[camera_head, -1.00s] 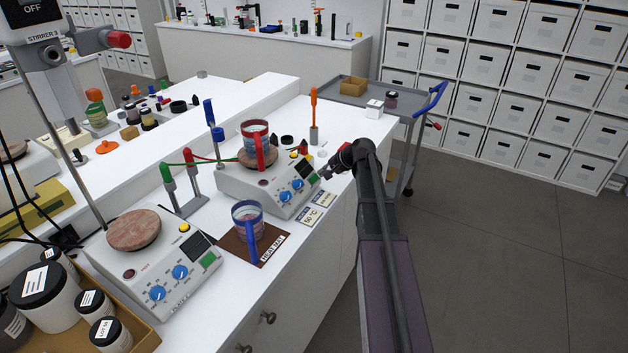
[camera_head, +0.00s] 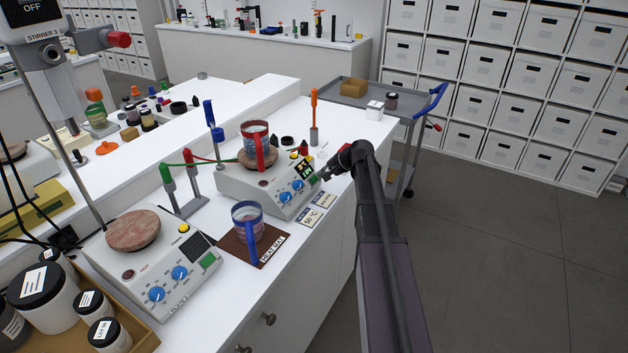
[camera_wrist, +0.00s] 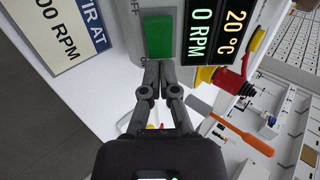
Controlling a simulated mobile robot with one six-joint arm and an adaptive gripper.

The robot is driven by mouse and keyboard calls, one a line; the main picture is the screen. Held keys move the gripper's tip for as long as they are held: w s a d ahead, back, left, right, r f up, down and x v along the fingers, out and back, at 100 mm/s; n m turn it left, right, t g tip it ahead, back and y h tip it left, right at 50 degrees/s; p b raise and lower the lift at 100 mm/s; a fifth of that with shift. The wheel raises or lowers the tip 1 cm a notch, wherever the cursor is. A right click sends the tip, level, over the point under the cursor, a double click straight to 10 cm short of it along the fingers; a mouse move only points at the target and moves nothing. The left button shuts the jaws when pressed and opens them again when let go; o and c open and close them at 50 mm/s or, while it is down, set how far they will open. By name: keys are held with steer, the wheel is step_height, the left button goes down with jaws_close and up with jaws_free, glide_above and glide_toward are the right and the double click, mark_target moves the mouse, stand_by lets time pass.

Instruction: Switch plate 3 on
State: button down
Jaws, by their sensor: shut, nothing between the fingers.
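The far hotplate (camera_head: 238,190) has a white body, two blue knobs and a red-handled beaker (camera_head: 255,140) on its round top. I cannot read its number. Its display (camera_head: 304,170) is lit; in the wrist view the display (camera_wrist: 215,32) reads 20 °C and 0 RPM. Its green switch (camera_wrist: 158,36) lies just beyond my fingertips. My gripper (camera_head: 323,178) is at the front right corner of this plate, shut and empty. In the wrist view my gripper (camera_wrist: 158,70) touches or nearly touches the switch's lower edge; I cannot tell which.
A nearer hotplate (camera_head: 150,260) with a dark display stands at left. A blue-handled beaker (camera_head: 247,222) stands on a brown heat mat (camera_head: 272,248) between the plates. Printed cards (camera_head: 310,218) lie before the far plate. An orange-handled tool (camera_head: 314,115) stands behind my gripper.

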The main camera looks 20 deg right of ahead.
steer(key=shift+p+v, duration=1.15)
steer(key=shift+v, duration=0.75)
steer(key=shift+f, duration=0.15)
steer(key=shift+b+x, duration=1.5)
steer(key=shift+x, duration=0.5)
steer(key=shift+p+v, duration=0.85)
steer(key=shift+v, duration=0.2)
steer(key=p+v, duration=0.5)
steer(key=v, duration=0.1)
steer(key=s+a+n+g+h+p, duration=0.4)
steer(key=s+a+n, duration=0.5)
steer(key=s+a, duration=1.1)
steer(key=shift+a+g+h+p, duration=0.3)
steer(key=shift+a+g, duration=1)
steer(key=shift+a, duration=0.2)
